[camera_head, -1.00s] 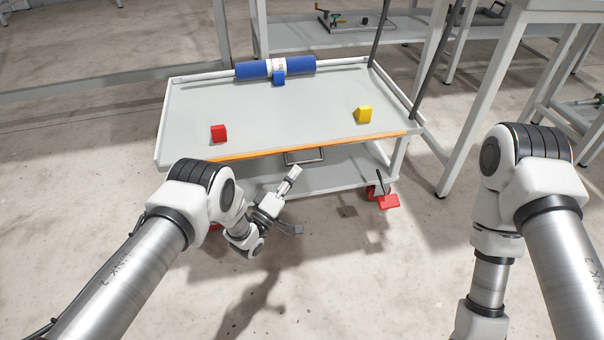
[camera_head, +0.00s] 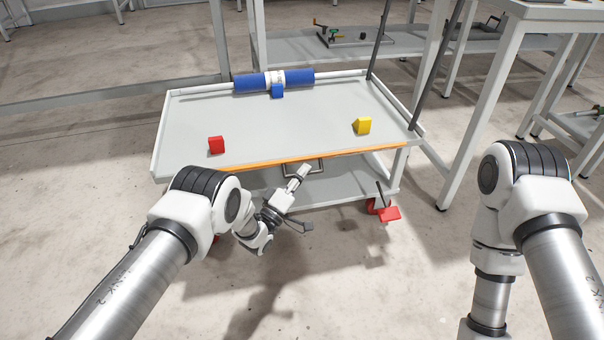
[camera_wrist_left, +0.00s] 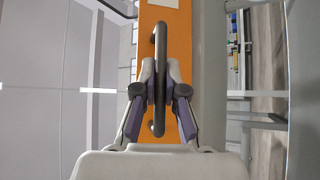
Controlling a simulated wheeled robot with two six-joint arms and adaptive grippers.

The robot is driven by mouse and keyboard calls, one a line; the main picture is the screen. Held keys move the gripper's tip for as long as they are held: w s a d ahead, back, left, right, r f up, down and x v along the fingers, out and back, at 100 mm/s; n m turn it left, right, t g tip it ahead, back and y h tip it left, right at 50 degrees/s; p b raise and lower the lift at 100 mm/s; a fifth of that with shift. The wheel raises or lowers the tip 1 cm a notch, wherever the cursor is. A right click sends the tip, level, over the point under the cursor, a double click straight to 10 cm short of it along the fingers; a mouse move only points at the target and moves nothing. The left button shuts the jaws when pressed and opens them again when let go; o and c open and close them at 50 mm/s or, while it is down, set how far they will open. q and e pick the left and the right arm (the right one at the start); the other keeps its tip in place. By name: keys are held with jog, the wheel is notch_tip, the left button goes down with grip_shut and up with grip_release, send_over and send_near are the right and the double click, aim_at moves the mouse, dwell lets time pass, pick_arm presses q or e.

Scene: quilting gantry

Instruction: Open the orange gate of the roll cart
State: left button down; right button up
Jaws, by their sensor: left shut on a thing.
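The roll cart (camera_head: 195,120) stands in front of me in the head view. Its orange gate (camera_head: 350,154) shows as a thin strip along the near edge, and it stands upright. In the left wrist view the gate is an orange panel (camera_wrist_left: 181,38) with a grey bar handle (camera_wrist_left: 159,40). My left gripper (camera_wrist_left: 160,75) has its two fingers shut on the handle, one on either side of the bar. In the head view the left gripper (camera_head: 303,171) is at the handle (camera_head: 320,168) below the gate's edge. My right arm reaches down at the right, and its gripper is out of view.
On the cart top are a red block (camera_head: 216,145), a yellow wedge (camera_head: 362,126) and a blue roll (camera_head: 250,82) with a blue block (camera_head: 277,91) before it. A red caster part (camera_head: 388,213) sits low right. A table (camera_head: 490,85) stands close on the right.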

pick_arm(q)
jog(key=shift+f+m+b, duration=0.4)
jog(key=shift+f+b, duration=0.1)
jog(key=shift+b, duration=0.1)
jog(key=shift+w+a+f+m+g+h+b, duration=0.1)
jog(key=shift+f+m+g+h+b, duration=0.35)
jog(key=shift+m+h+b, duration=1.15)
jog(key=shift+w+d+f+m+g+h+b, duration=0.1)
jog(key=shift+f+m+g+h+b, duration=0.3)
jog(key=shift+m+h+b, duration=1.1)
jog(key=shift+w+a+f+m+g+h+b, duration=0.1)
jog(key=shift+f+m+g+h+b, duration=0.35)
jog(key=shift+m+h+b, duration=1.15)
pick_arm(e)
jog(key=shift+t, duration=0.4)
jog(key=shift+w+d+f+b, duration=0.15)
jog(key=shift+w+f, duration=0.25)
jog(key=shift+f, duration=1.7)
jog(key=shift+w+a+f+b, duration=0.1)
jog(key=shift+w+f+b, duration=0.25)
jog(key=shift+f, duration=1.7)
jog(key=shift+w+d+f+b, duration=0.15)
jog(key=shift+w+f, duration=0.3)
jog(key=shift+f, duration=1.65)
pick_arm(q)
jog(key=shift+y, duration=0.5)
jog(key=c, duration=1.5)
grip_release()
pick_arm(e)
jog(key=shift+a, duration=0.1)
